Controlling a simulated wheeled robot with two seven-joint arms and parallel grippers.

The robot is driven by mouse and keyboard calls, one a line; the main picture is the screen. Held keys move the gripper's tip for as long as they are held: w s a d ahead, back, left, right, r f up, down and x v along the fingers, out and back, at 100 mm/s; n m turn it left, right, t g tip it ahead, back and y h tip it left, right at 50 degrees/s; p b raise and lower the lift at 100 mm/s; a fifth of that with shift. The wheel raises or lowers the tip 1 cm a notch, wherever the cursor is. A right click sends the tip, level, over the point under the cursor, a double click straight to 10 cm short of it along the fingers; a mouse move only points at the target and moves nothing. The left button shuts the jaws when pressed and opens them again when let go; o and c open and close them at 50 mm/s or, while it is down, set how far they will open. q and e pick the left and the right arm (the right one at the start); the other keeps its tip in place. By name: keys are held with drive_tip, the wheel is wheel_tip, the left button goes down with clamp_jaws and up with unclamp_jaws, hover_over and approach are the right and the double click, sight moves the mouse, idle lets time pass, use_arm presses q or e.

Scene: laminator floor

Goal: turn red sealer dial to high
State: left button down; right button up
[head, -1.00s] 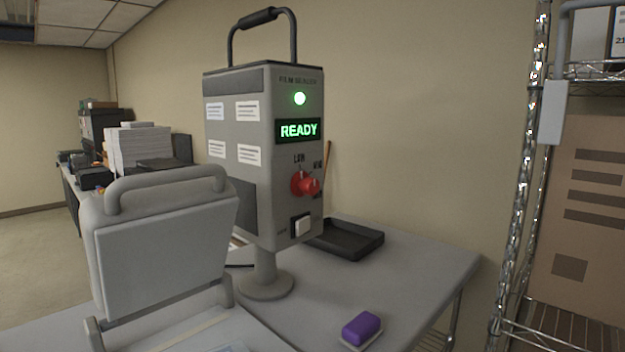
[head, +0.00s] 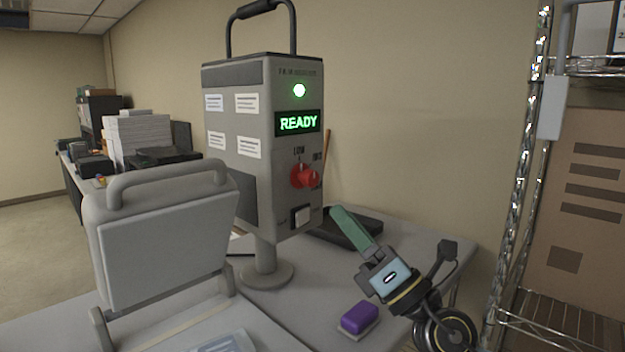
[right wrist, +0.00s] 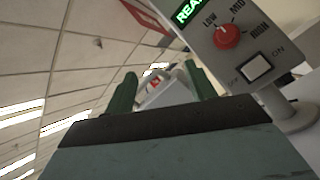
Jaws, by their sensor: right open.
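The grey film sealer (head: 285,150) stands on a round foot on the table, with a lit READY display and a green lamp. Its red dial (head: 304,177) sits below the display; the right wrist view also shows the dial (right wrist: 227,37) with LOW, MID and HIGH marked around it. A pale mark on the dial appears to face LOW. My right gripper (head: 352,226) is open and empty, below and right of the dial, apart from it. In the right wrist view its green fingers (right wrist: 160,85) are spread, with the dial up and right of them. My left gripper is not in view.
A white rocker switch (head: 300,217) is under the dial. A black tray (head: 340,230) lies behind my right gripper. A purple block (head: 359,318) is on the table (head: 285,310). A grey lidded machine (head: 165,240) stands at left, a wire rack (head: 560,325) at right.

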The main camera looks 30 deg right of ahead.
drive_tip(key=w+a+r+n+g+y, duration=0.1)
drive_tip(key=w+n+g+y, duration=0.3)
drive_tip(key=n, duration=0.7)
drive_tip(key=n+g+h, duration=0.2)
drive_tip(key=n+h, duration=0.2)
drive_tip(key=h, duration=0.4)
approach(314, 179)
drive_tip(key=p+x, duration=0.4)
drive_tip(key=x, duration=0.5)
drive_tip(key=shift+w+a+r, duration=0.1)
drive_tip(key=shift+w+a, duration=0.05)
drive_tip(key=shift+w, duration=0.05)
drive_tip(key=shift+w+a+p, duration=0.15)
drive_tip(key=shift+w+p, duration=0.2)
drive_tip(key=shift+w, duration=0.15)
drive_tip(key=c, duration=1)
drive_tip(key=shift+o, duration=0.2)
